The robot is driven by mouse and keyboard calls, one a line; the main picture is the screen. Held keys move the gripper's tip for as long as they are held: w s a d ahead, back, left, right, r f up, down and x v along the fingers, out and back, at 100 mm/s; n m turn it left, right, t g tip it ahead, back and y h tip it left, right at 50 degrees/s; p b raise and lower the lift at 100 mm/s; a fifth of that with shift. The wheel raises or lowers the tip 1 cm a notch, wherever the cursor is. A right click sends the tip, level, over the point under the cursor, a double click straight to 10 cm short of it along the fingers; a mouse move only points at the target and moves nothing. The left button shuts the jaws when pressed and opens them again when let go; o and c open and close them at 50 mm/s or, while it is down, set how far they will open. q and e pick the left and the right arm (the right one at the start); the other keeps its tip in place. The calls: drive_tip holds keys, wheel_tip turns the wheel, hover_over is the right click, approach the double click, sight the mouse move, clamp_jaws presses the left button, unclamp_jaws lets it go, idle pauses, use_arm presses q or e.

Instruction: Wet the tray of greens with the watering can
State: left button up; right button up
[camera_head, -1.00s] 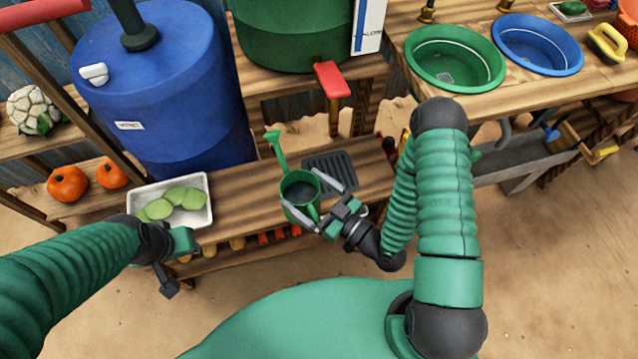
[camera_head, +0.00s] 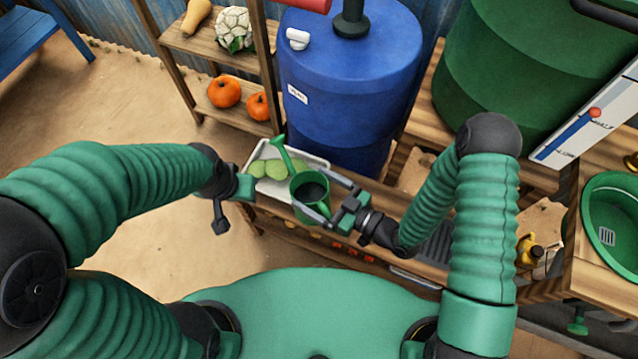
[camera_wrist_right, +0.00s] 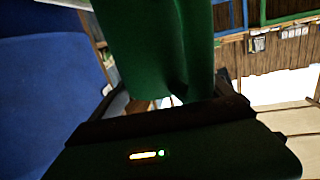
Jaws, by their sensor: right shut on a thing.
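The green watering can (camera_head: 312,212) is in my right gripper (camera_head: 308,188), whose two fingers close around its body. The can looks nearly upright, with its spout (camera_head: 279,150) pointing up and left across the tray. Its inside looks dark; I cannot tell how much water it holds. In the right wrist view the can's green wall (camera_wrist_right: 165,50) fills the top middle.
A blue barrel (camera_head: 345,90) stands just behind the tray. A shelf on the left holds pumpkins (camera_head: 224,91) and a cauliflower (camera_head: 233,28). A large green barrel (camera_head: 510,60) and a green basin (camera_head: 612,220) are on the right. Sandy floor lies open at left.

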drive_tip(key=shift+f+g+h+p, duration=0.25)
drive_tip(key=shift+g+h+p, duration=0.15)
drive_tip(key=shift+p, duration=0.3)
drive_tip(key=shift+f+m+h+p, duration=0.2)
drive_tip(key=shift+m+h+p, duration=0.1)
drive_tip(key=shift+p, duration=0.1)
drive_tip(key=g+p, duration=0.1)
drive_tip(key=h+p, duration=0.1)
drive_tip(key=p, duration=0.1)
drive_tip(key=shift+w+a+f+m+g+h+p, duration=0.3)
drive_tip(key=shift+w+f+m+g, duration=0.1)
drive_tip(key=shift+w+a+g+h+p, duration=0.25)
drive_tip(key=shift+g+h+p, duration=0.2)
drive_tip(key=shift+p, duration=0.55)
drive_tip(key=shift+w+f+h+p, duration=0.1)
drive_tip(key=shift+w+h+p, duration=0.15)
drive_tip(key=shift+p, duration=0.1)
drive_tip(key=shift+m, duration=0.3)
drive_tip(key=shift+f, duration=0.1)
